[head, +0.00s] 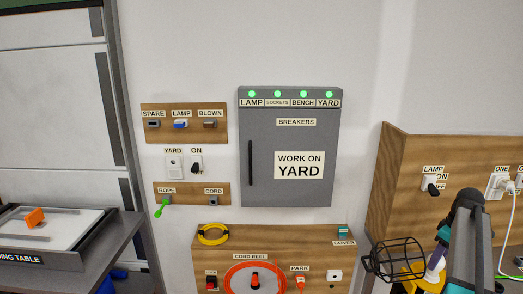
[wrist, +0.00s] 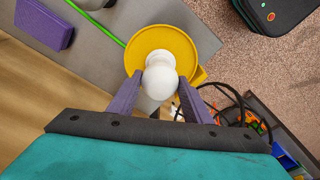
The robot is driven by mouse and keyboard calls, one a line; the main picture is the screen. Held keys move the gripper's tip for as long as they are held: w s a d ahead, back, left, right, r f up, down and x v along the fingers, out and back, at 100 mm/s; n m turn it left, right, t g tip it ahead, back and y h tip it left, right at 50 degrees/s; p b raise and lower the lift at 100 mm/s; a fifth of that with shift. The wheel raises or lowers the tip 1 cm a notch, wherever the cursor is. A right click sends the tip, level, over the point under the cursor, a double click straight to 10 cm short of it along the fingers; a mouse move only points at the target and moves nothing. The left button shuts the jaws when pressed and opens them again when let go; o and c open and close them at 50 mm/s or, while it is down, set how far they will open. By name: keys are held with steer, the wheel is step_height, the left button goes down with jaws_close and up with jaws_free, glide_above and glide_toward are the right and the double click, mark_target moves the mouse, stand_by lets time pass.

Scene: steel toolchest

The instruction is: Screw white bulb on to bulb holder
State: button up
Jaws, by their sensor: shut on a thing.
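My gripper (wrist: 160,79) has its two purple fingers on either side of the white bulb (wrist: 160,86), shut on it. The round end of the bulb faces the wrist camera. Beyond it is a yellow round dish (wrist: 137,48) with a white centre, which looks like the bulb holder. The bulb is lined up over this centre, but I cannot tell whether its base touches or sits in it. In the head view my gripper (head: 436,266) is at the lower right, beside the yellow holder (head: 412,272), partly hidden by my arm.
A black wire cage (head: 393,259) is just left of the holder in the head view. A lamp switch (head: 431,184) is on the wooden panel above. In the wrist view a purple block (wrist: 45,24) and a green cord (wrist: 92,22) lie on the grey surface, and black cables (wrist: 236,108) are at right.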

steer(key=shift+f, duration=0.2)
stand_by(0.4)
steer(key=shift+s+m, duration=0.1)
steer(key=shift+m, duration=0.2)
steer(key=shift+a+m+h+p, duration=0.15)
steer(key=shift+m+p, duration=0.3)
steer(key=shift+m, duration=0.9)
steer(key=shift+m+h+p, duration=0.15)
steer(key=shift+m+p, duration=0.25)
steer(key=shift+m, duration=0.95)
steer(key=o, duration=0.9)
steer(key=shift+r, duration=0.2)
step_height(320, 180, up, 13)
steer(key=s+b, duration=0.1)
steer(key=b, duration=0.2)
steer(key=shift+s+r, duration=0.2)
steer(key=shift+s, duration=0.05)
steer(key=shift+c, duration=0.3)
